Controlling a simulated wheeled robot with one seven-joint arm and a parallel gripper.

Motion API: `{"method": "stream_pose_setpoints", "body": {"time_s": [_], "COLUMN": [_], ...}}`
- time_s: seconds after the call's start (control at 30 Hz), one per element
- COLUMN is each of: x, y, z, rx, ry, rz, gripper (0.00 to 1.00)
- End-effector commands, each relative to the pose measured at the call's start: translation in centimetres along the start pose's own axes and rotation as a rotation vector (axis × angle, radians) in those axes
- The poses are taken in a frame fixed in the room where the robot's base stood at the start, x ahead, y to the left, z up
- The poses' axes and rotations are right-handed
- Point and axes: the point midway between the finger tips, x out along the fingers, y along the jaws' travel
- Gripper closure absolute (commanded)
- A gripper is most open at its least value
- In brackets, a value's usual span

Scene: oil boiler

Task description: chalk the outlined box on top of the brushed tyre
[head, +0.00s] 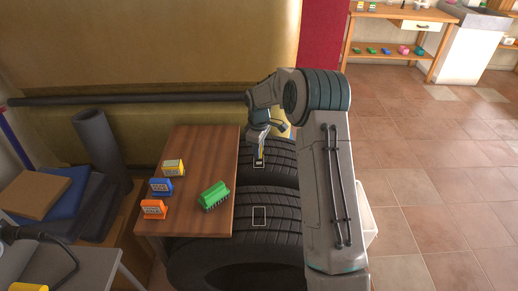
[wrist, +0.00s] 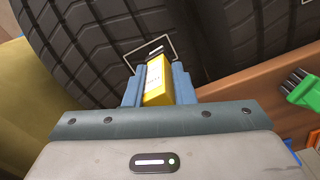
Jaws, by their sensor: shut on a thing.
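My gripper (head: 259,141) points down over the far tyre (head: 281,154). In the wrist view the gripper (wrist: 158,86) is shut on a yellow chalk piece (wrist: 155,82) with a white label. The chalk's far end is at the white outlined box (wrist: 150,50) on the dark tread. A small pale and dark patch shows inside that outline; I cannot tell whether it is the tip or a mark. The head view shows the same outlined box (head: 259,165). The near tyre (head: 285,208) has an outlined box (head: 259,216) too, empty inside.
A wooden table (head: 200,150) left of the tyres holds a green brush (head: 214,195) and yellow (head: 173,167), blue (head: 161,187) and orange (head: 153,209) blocks. A dark pipe (head: 130,99) runs behind. The tiled floor at right is open.

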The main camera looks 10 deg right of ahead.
Motion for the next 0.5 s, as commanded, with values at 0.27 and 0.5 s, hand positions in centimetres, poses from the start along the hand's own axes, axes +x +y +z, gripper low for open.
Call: {"method": "stream_pose_setpoints", "body": {"time_s": [0.27, 0.5], "x": [0.48, 0.84], "y": [0.00, -0.01], "z": [0.00, 0.01], "rx": [0.000, 0.000], "ry": [0.000, 0.000], "rz": [0.000, 0.000], "gripper": [1.00, 1.00]}}
